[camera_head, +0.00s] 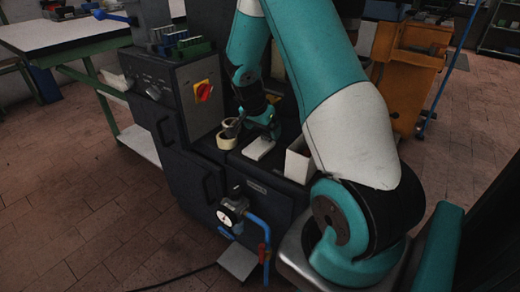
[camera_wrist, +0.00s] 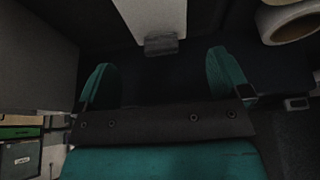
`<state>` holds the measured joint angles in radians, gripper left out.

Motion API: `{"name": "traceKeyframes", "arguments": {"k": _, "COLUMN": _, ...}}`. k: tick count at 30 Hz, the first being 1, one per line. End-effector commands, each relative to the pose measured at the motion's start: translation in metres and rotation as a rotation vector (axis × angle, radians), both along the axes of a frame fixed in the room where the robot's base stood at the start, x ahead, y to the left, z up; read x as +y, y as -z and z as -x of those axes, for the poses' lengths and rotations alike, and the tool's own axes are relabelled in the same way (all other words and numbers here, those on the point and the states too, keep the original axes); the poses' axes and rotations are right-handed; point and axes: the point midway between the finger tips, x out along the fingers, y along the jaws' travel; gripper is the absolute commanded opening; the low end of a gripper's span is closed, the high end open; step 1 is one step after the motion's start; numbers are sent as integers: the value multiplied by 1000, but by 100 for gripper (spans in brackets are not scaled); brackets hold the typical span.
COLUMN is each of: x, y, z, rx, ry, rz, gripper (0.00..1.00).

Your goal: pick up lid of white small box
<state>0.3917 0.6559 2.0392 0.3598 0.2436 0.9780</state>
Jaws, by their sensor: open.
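A flat white lid-like piece (camera_head: 258,149) lies on the dark machine top in the head view. An open white small box (camera_head: 297,166) stands to its right, partly behind my arm. In the wrist view, a white piece (camera_wrist: 150,15) with a small grey tab (camera_wrist: 161,46) shows at the top, cut by the frame edge; it looks like the same lid. My gripper (camera_head: 262,124) is just behind the lid in the head view. In the wrist view, my gripper (camera_wrist: 161,70) has its fingers wide apart with nothing between them, and the tab is just beyond the fingertips.
Cream rolls (camera_head: 228,139) stand left of the lid; one roll (camera_wrist: 292,20) shows at the wrist view's top right. A control panel (camera_head: 201,93) with a red switch rises at the left. A gauge (camera_head: 231,211) and blue pipe are in front. A pale panel (camera_wrist: 40,50) fills the wrist view's left.

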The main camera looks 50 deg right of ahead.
Motion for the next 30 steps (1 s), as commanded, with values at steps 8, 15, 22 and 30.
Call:
{"name": "traceKeyframes", "arguments": {"k": 8, "x": -17, "y": 39, "z": -2, "rx": 3, "ry": 0, "rz": -3, "gripper": 95}}
{"name": "traceKeyframes", "arguments": {"k": 15, "x": -20, "y": 44, "z": -3, "rx": 0, "ry": -1, "rz": -1, "gripper": 95}}
{"name": "traceKeyframes", "arguments": {"k": 22, "x": -20, "y": 44, "z": -2, "rx": 1, "ry": -1, "rz": -1, "gripper": 62}}
{"name": "traceKeyframes", "arguments": {"k": 30, "x": -20, "y": 44, "z": -2, "rx": 1, "ry": -1, "rz": -1, "gripper": 51}}
